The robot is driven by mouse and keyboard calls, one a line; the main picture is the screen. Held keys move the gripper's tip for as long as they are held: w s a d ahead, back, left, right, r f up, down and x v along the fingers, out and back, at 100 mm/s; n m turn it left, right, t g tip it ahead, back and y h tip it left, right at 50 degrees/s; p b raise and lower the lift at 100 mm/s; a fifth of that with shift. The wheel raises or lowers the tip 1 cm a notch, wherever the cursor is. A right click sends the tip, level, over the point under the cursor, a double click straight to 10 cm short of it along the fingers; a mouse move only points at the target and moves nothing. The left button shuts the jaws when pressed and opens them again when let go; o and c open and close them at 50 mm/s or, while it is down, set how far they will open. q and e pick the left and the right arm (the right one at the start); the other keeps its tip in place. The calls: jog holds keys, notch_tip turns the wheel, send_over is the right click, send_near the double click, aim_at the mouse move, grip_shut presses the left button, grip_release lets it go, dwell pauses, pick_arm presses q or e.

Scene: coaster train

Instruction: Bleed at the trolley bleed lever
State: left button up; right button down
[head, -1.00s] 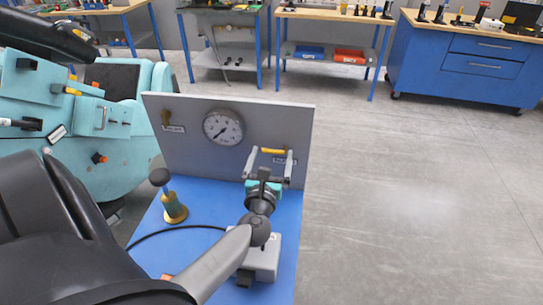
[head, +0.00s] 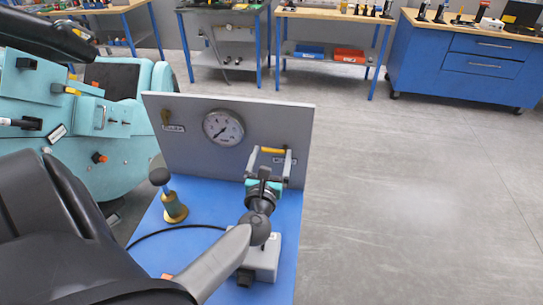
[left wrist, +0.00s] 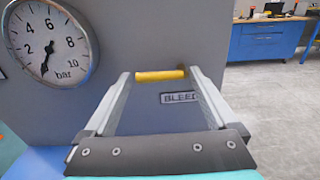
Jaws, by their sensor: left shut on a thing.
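The bleed lever (head: 273,151) is a small yellow handle on the grey panel (head: 190,150) of the blue trolley (head: 205,235). A label reading "BLEED" (left wrist: 179,97) shows beside it in the left wrist view. My left gripper (head: 271,155) has its two grey fingers at the two ends of the handle and is shut on it. In the left wrist view the lever (left wrist: 160,75) lies level between the fingertips (left wrist: 160,77). A round gauge (head: 223,127) marked in bar is left of the lever; its needle points down and slightly left. My right gripper is not in view.
A brass lever (head: 165,117) is at the panel's left. A black-knobbed brass piece (head: 173,202) and a black hose (head: 175,231) are on the trolley top. A turquoise train car (head: 95,135) stands close at left. The floor to the right is clear.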

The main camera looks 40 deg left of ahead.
pick_arm(q)
jog(key=m+p, duration=0.1)
jog(key=m, duration=0.1)
jog(key=r+m+p, duration=0.1)
jog(key=m+p, duration=0.1)
jog(key=shift+d+r, duration=0.15)
jog(key=m+p, duration=0.1)
jog(key=m, duration=0.2)
jog(key=r+m+p, duration=0.1)
jog(key=shift+w+d+m+p, duration=0.2)
jog(key=shift+d+m+p, duration=0.1)
jog(key=shift+m, duration=0.1)
jog(key=m, duration=0.1)
jog(key=m+p, duration=0.1)
jog(key=m, duration=0.1)
jog(key=d+m+p, duration=0.1)
jog(key=m, duration=0.1)
jog(key=shift+w+r, duration=0.25)
jog(key=shift+w, duration=0.05)
jog(key=shift+w+d+m+p, duration=0.2)
jog(key=shift+m+p, duration=0.25)
jog(key=shift+m, duration=0.55)
jog(key=shift+w+d+m+p, duration=0.15)
jog(key=shift+m+p, duration=0.25)
jog(key=shift+m, duration=0.6)
jog(key=shift+s+d, duration=0.1)
jog(key=o, duration=1)
